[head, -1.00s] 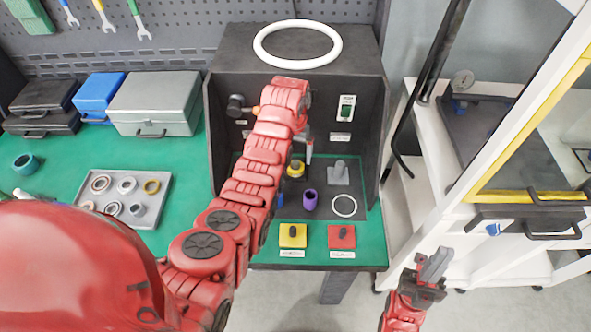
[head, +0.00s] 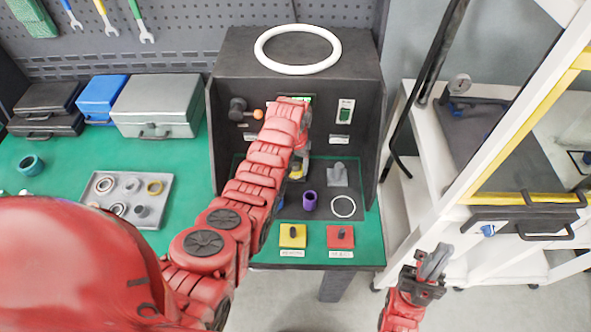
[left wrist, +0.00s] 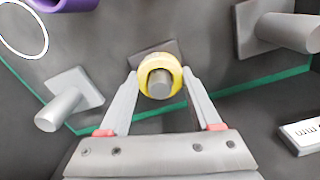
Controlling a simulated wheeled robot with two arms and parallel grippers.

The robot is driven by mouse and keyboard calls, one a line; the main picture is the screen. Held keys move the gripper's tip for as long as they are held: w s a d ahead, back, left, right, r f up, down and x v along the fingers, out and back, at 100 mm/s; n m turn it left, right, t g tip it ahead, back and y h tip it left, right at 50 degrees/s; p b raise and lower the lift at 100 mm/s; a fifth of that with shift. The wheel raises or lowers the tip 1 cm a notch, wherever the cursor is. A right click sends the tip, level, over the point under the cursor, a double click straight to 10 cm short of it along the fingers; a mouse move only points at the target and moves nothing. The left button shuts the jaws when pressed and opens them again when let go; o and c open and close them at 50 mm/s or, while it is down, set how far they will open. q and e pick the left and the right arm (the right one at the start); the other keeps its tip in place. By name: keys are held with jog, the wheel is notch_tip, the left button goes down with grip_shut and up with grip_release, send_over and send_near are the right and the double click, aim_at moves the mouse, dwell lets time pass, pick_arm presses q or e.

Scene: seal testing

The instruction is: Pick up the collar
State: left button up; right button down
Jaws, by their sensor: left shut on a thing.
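The yellow collar (left wrist: 147,77) sits around a grey peg in the left wrist view, and the peg's end shows through its hole. My left gripper (left wrist: 160,75) has one finger on each side of the collar and is shut on it. In the head view, the collar (head: 296,174) is partly hidden behind my left gripper (head: 301,166) and arm, inside the dark test box. I cannot tell whether it is clear of its base. My right gripper (head: 436,262) is far from it, at the lower right over the floor. Its finger gap is unclear.
A purple sleeve (head: 309,200), a grey peg block (head: 338,174) and a white ring (head: 343,207) stand close by. Yellow (head: 292,236) and red (head: 341,237) button blocks are in front. The box walls (head: 369,130) limit sideways room. A parts tray (head: 165,185) lies left.

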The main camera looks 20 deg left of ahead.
pick_arm(q)
grip_shut()
jog(key=shift+r, duration=0.1)
